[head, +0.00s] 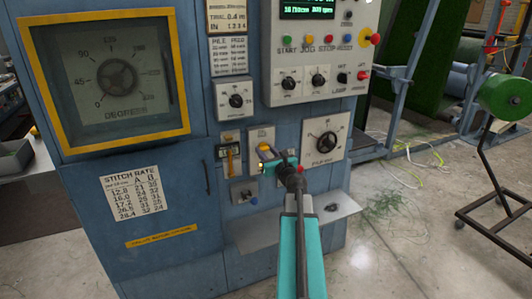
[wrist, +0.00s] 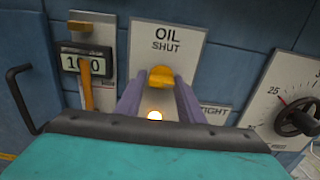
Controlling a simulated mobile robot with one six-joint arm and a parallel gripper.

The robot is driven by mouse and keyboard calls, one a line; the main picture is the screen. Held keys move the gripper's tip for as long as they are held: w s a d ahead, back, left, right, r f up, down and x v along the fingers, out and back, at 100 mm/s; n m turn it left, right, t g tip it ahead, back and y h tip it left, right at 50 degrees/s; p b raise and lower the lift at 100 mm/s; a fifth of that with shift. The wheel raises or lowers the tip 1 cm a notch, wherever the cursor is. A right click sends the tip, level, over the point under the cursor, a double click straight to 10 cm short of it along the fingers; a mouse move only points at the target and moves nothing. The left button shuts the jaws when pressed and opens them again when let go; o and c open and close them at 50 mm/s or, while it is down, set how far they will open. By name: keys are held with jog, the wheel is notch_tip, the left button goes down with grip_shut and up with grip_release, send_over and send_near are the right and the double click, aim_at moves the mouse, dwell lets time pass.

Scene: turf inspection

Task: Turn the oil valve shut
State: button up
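The oil valve's yellow handle (wrist: 160,76) is on a pale plate (wrist: 166,42) marked OIL and SHUT. The handle also shows in the head view (head: 264,147), just above my gripper (head: 270,160). In the wrist view, my gripper's two purple fingers (wrist: 160,95) stand apart, one on each side of the handle's lower end. I cannot tell whether they touch it. A small bright light (wrist: 155,116) glows between the fingers. The valve's lower part is hidden behind my gripper, and its exact turn angle is hard to read.
Left of the valve is a counter (wrist: 84,60) with an orange lever and a black pull handle (wrist: 18,95). A black dial knob (head: 327,142) is on the right. A metal shelf (head: 250,232) juts out below. Green reel (head: 505,97) stands far right.

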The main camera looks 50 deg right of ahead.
jog(key=c, duration=0.5)
jog(key=shift+s, duration=0.1)
